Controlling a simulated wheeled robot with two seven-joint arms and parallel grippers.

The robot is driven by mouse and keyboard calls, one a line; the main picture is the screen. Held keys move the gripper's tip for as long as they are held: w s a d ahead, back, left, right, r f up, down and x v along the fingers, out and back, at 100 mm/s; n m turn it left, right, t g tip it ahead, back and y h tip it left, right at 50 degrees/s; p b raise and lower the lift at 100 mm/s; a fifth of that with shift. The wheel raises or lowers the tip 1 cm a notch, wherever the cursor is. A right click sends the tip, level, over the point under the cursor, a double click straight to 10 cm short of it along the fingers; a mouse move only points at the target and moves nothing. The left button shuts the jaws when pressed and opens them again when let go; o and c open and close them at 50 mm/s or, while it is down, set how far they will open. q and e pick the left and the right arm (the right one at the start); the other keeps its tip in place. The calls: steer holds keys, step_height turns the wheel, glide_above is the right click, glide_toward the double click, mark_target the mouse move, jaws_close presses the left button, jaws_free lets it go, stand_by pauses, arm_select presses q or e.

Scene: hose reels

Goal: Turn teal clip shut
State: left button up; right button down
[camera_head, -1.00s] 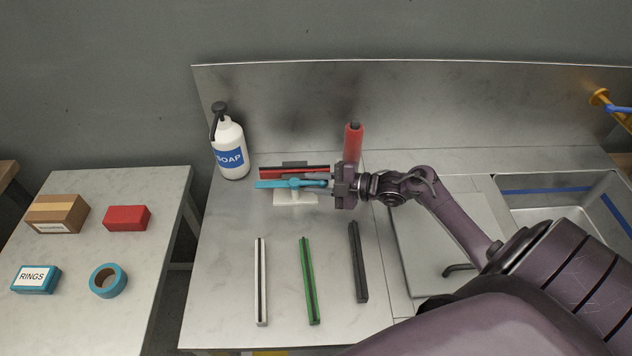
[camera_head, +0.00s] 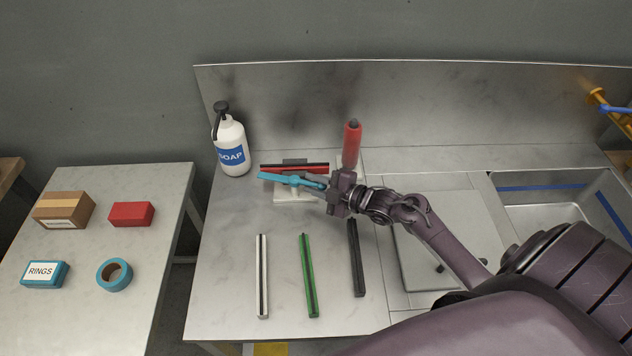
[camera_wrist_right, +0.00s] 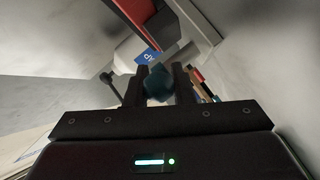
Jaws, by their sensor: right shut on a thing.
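The teal clip (camera_head: 283,179) sits on a pale base (camera_head: 290,197) near the back of the steel counter, in front of a dark and red rail (camera_head: 310,168). Its bar slants slightly, with the right end lower in the head view. My right gripper (camera_head: 326,186) is at that right end and is shut on it. In the right wrist view the dark teal end (camera_wrist_right: 158,84) shows between the two fingers. The clip's far end is hidden in that view. My left gripper is not in view.
A soap bottle (camera_head: 231,146) stands to the left and a red cylinder (camera_head: 351,146) stands behind my gripper. White (camera_head: 262,276), green (camera_head: 309,276) and dark (camera_head: 356,258) rails lie in front. A sink (camera_head: 560,205) is at the right.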

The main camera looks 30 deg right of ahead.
steer(key=c, duration=1.4)
jaws_free()
steer(key=shift+c, duration=0.2)
steer(key=b+v, duration=0.1)
steer(key=v, duration=0.5)
steer(key=shift+s+d, duration=0.1)
steer(key=shift+s, duration=0.25)
steer(key=shift+s+d+r+b, duration=0.25)
steer(key=shift+s+b, duration=0.05)
steer(key=shift+s, duration=0.15)
